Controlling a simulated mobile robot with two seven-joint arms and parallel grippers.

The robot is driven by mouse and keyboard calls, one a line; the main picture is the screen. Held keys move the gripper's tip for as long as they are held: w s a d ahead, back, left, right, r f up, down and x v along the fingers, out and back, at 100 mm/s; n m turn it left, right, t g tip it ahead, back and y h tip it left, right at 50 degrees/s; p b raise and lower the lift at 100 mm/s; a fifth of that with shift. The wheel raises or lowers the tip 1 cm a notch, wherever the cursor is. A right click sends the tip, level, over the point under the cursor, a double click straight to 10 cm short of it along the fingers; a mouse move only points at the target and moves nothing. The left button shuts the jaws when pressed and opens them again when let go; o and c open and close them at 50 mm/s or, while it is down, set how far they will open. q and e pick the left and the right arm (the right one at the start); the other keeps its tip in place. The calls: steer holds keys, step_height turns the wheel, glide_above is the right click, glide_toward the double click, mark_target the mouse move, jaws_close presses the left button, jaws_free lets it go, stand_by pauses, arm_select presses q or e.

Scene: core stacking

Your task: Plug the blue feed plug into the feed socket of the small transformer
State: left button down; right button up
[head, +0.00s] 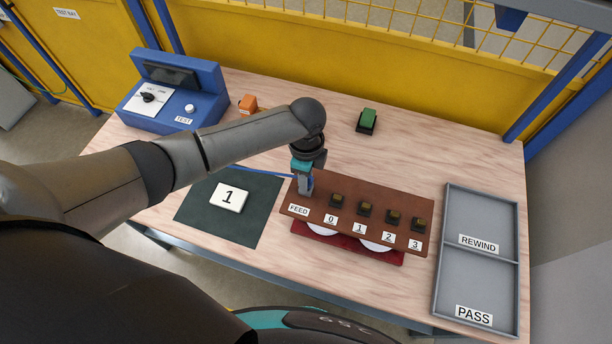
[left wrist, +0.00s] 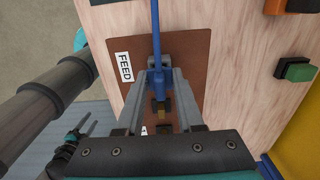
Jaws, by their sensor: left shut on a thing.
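The small transformer has a brown top board (head: 359,208) over a red base with white coils. A FEED label (head: 299,210) marks its left end. Several dark sockets with brassy middles sit beside labels 0 to 3. My left gripper (head: 305,186) points down at the FEED end, shut on the blue feed plug (left wrist: 157,82). The plug's blue cable runs off left in the head view. What looks like my right gripper (left wrist: 82,134) is small at the wrist view's lower left.
A dark mat (head: 262,205) with a card marked 1 lies left of the transformer. A grey tray (head: 440,255) with REWIND and PASS compartments is at right. A blue test unit (head: 205,80), an orange block (head: 248,104) and a green block (head: 367,120) stand farther back.

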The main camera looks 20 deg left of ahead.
arm_select(q)
steer(key=shift+r, duration=0.55)
steer(key=shift+r, duration=0.1)
steer(key=shift+f+b, duration=0.4)
steer(key=shift+f, duration=0.6)
stand_by(1.0)
steer(key=shift+c, duration=2.3)
jaws_free()
step_height(320, 180, up, 15)
